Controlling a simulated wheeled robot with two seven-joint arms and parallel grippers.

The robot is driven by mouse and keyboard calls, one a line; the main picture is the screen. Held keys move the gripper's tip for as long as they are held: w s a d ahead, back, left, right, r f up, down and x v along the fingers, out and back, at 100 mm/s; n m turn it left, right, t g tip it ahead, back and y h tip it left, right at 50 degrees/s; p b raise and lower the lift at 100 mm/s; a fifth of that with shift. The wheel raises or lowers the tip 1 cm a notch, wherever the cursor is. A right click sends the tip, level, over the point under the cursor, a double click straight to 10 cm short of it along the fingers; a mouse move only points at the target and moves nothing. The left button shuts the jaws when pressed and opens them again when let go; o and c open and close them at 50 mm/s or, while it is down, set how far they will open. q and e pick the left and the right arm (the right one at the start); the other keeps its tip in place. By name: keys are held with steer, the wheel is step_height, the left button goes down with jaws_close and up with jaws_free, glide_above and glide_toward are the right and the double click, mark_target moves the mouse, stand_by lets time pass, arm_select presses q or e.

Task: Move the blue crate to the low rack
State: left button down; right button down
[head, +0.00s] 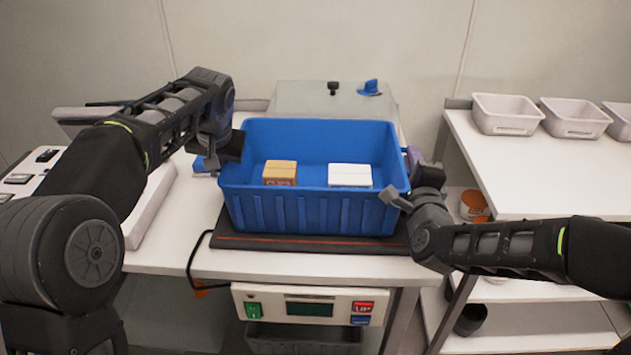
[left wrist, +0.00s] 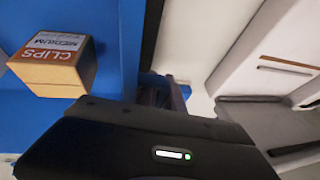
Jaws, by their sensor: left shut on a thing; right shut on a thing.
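The blue crate (head: 310,208) is in the middle of the head view, upright at a dark mat (head: 300,243) on a white bench. It holds a brown box (head: 279,172) and a white box (head: 350,175). My left gripper (head: 215,160) is shut on the crate's left wall; its fingertips are mostly hidden. My right gripper (head: 400,195) is shut on the crate's right wall. The left wrist view shows the blue crate wall (left wrist: 131,45) and the brown box, labelled CLIPS MEDIUM (left wrist: 55,60). I cannot tell whether the crate touches the mat.
At right stands a white rack (head: 540,170) with several pale bins (head: 505,114) on top and lower shelves (head: 530,320). An orange pot (head: 474,205) and a dark pot (head: 471,319) stand on its shelves. A device with a display (head: 305,305) is below the bench top.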

arm_select(q)
steer(key=shift+w+r, duration=0.1)
steer(key=shift+r, duration=0.1)
arm_select(e)
steer(key=shift+r, duration=0.25)
